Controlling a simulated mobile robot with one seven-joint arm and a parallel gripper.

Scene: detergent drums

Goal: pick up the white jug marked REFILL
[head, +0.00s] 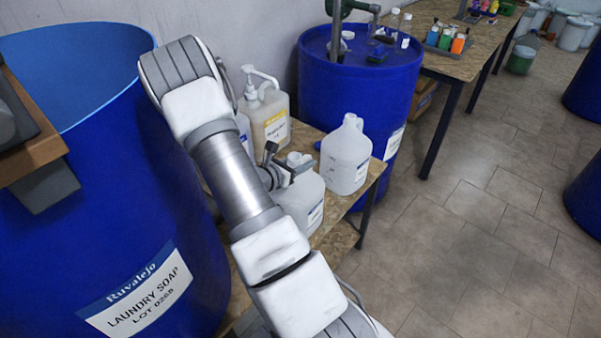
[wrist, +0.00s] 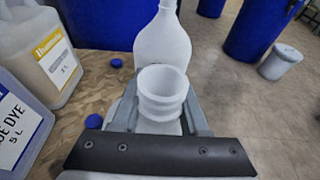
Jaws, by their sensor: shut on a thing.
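My gripper (wrist: 160,108) is shut on the neck of a white jug, with one finger on each side of the ribbed, open-looking neck (wrist: 162,84) in the wrist view. In the head view this jug (head: 304,203) stands on the wooden table, partly behind my arm, with my gripper (head: 279,172) at its top. Its label is turned aside and too small to read, so I cannot confirm REFILL. A second white jug (head: 346,158) with a handle stands just beyond it; it also shows in the wrist view (wrist: 163,42). Its label is unreadable too.
A yellow-labelled pump jug (head: 266,116) and a dye jug (wrist: 17,120) stand close on the left. Blue caps (wrist: 94,121) lie on the wooden table (head: 330,232). A large blue drum (head: 80,215) is left, another (head: 355,100) behind. Open floor lies right.

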